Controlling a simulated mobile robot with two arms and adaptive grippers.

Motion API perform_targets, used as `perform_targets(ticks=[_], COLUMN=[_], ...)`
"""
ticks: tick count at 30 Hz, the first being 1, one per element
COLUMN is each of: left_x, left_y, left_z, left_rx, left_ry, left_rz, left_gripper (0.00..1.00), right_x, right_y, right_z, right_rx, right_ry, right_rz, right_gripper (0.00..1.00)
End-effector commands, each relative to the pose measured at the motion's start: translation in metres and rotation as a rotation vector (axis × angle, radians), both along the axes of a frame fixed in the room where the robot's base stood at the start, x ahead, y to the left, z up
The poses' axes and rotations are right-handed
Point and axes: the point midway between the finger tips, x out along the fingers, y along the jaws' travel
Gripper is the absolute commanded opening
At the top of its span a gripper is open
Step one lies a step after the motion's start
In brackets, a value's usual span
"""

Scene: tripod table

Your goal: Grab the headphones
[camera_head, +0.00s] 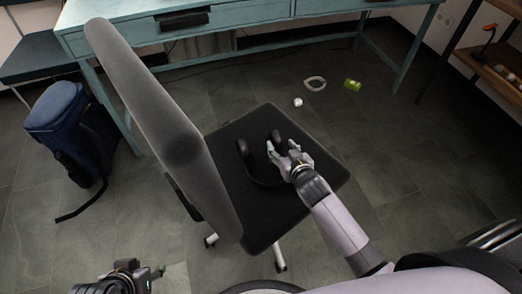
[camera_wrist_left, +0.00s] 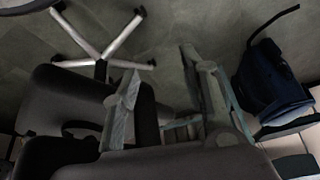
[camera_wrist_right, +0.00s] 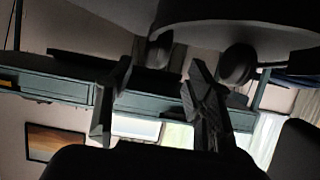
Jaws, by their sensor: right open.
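Black headphones (camera_head: 243,148) lie on the dark seat of an office chair. One ear cup is at the left and the other is beside my right gripper (camera_head: 281,151). My right gripper is open over the right part of the headphones. In the right wrist view, which is upside down, one ear cup (camera_wrist_right: 159,50) appears between the fingertips and the other ear cup (camera_wrist_right: 237,65) is right of them. I cannot tell if a finger touches. My left gripper (camera_head: 158,272) is low at the left, away from the headphones, its fingers apart and empty in the left wrist view (camera_wrist_left: 165,62).
The chair's tall grey backrest (camera_head: 165,125) stands between my left gripper and the seat (camera_head: 225,190). A teal desk (camera_head: 260,14) is behind. A blue backpack (camera_head: 68,130) sits on the left. Small items, including a green one (camera_head: 352,85), lie on the floor beyond the chair.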

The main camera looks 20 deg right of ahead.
Motion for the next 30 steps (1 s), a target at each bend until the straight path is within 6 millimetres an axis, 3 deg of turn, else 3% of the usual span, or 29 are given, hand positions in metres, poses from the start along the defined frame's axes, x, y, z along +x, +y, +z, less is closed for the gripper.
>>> perform_targets(ticks=[8,21,30], left_x=[0.021,0.091,0.099], left_y=[-0.007,-0.031,-0.034], left_z=[0.004,0.046,0.056], left_rx=[-0.020,-0.104,-0.117], left_ry=[-0.095,-0.482,-0.540], left_rz=[-0.008,-0.037,-0.041], left_gripper=[0.40,0.40,0.40], right_x=[0.011,0.049,0.053], right_y=[-0.001,-0.004,-0.004], right_z=[-0.005,-0.019,-0.020], right_rx=[-0.001,-0.001,-0.001], right_ry=[0.000,0.000,0.001], right_rz=[0.000,0.001,0.001], right_gripper=[0.48,0.48,0.48])
